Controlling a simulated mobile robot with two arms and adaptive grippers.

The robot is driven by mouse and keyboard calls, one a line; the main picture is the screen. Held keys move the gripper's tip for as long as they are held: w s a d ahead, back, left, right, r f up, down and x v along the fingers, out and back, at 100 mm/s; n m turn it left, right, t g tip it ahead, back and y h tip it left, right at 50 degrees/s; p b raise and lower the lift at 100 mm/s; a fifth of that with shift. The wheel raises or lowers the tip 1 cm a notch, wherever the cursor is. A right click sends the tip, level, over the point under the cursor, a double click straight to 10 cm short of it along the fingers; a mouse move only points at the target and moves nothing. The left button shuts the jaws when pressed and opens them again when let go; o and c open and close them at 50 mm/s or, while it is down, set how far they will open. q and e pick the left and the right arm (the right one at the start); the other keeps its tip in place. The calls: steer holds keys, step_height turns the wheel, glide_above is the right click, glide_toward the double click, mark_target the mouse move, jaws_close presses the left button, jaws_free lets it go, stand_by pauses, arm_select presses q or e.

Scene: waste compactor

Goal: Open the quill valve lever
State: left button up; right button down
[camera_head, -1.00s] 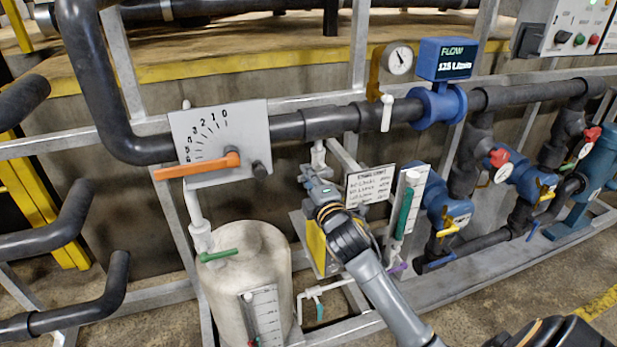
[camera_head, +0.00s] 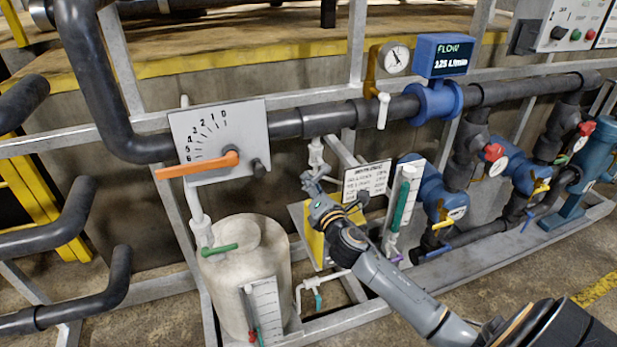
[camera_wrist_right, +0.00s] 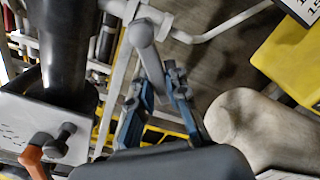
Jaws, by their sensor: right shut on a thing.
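The grey quill valve lever (camera_wrist_right: 152,62) shows in the right wrist view, running from a rounded grey end down between the fingers. My right gripper (camera_wrist_right: 157,86) is shut on it there. In the head view my right gripper (camera_head: 311,186) is at the small grey quill fitting (camera_head: 316,155) under the dark main pipe, left of a white label plate. The fingers hide most of the lever in that view. My left gripper is not in view.
A beige tank (camera_head: 248,280) with a green-handled valve stands below left. An orange lever (camera_head: 198,166) on a scale plate is to the left. A white label plate (camera_head: 366,180) and a gauge tube (camera_head: 403,208) stand close to the right. A yellow box (camera_head: 314,243) is below.

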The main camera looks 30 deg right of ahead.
steer(key=shift+s+d+f+n+p, duration=0.25)
steer(key=shift+d+n+p, duration=0.35)
steer(key=shift+n, duration=1.05)
steer(key=shift+s+d+f+n+p, duration=0.1)
steer(key=shift+d+f+n+p, duration=0.45)
steer(key=shift+n, duration=1.05)
steer(key=shift+s+d+f+n+p, duration=0.1)
steer(key=shift+d+n+p, duration=0.5)
steer(key=shift+n, duration=1.05)
steer(key=shift+d, duration=0.2)
steer(key=c, duration=1.3)
jaws_free()
steer(key=shift+s, duration=0.1)
steer(key=v, duration=1.1)
steer(key=shift+s, duration=0.4)
steer(key=shift+f, duration=0.1)
